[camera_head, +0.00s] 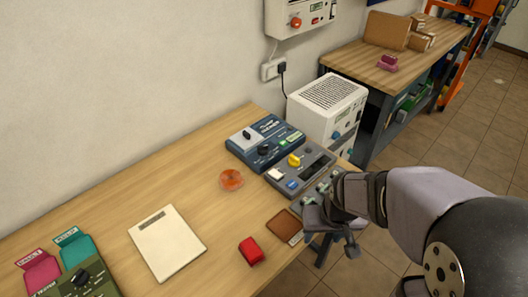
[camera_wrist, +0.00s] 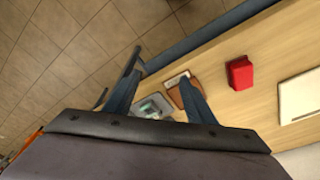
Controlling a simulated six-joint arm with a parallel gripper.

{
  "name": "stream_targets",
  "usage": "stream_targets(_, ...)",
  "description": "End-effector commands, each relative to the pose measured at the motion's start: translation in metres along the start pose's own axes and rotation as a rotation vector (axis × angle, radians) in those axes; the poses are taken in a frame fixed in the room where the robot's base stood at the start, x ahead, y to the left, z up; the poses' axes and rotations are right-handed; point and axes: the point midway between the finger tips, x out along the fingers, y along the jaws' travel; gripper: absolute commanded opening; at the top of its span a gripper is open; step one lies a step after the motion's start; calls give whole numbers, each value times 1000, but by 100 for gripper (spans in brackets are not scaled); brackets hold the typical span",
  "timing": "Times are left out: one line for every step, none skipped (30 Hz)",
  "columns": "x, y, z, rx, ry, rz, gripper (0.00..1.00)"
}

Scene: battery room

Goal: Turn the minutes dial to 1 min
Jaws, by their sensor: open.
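Several dials are in the head view, and their labels are too small to read, so I cannot tell which is the minutes dial. A blue device (camera_head: 240,148) carries a black knob (camera_head: 264,151). The grey device (camera_head: 318,158) in front of it has a yellow knob (camera_head: 294,160). A green tester (camera_head: 70,292) at the lower left has a black dial (camera_head: 82,279). My gripper (camera_head: 337,254) is open and empty off the table's right edge, apart from all dials. In the wrist view my gripper (camera_wrist: 160,68) points down toward the table edge and floor.
A red block (camera_head: 251,251), a brown pad (camera_head: 283,225), an orange disc (camera_head: 231,180) and a white panel (camera_head: 167,243) lie on the table. A white vented unit (camera_head: 328,105) stands behind the devices. The table's middle is mostly clear.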

Motion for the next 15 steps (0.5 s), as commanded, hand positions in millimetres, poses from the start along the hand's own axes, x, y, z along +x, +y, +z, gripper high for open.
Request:
stream_targets(18,-5,-20,-17,59,-3,50)
stream_targets(25,-9,-35,-26,103,-6,50)
stream_targets(33,-14,-56,-40,165,-10,50)
stream_targets(39,-19,-72,-50,215,-14,50)
stream_targets(45,-24,-89,-60,265,-19,50)
stream_targets(52,-32,-110,-74,333,-26,50)
stream_targets(56,-38,-126,-83,385,-32,50)
stream_targets(60,-44,-142,-93,436,-39,50)
stream_targets(64,-53,-161,-105,503,-49,50)
stream_targets(66,-59,-175,-114,552,-57,50)
stream_targets(67,-66,-187,-122,599,-65,50)
stream_targets(68,-74,-203,-132,659,-75,50)
stream_targets(69,-81,-213,-138,701,-83,50)
stream_targets(69,-87,-223,-145,741,-91,50)
stream_targets(69,-94,-234,-152,789,-101,50)
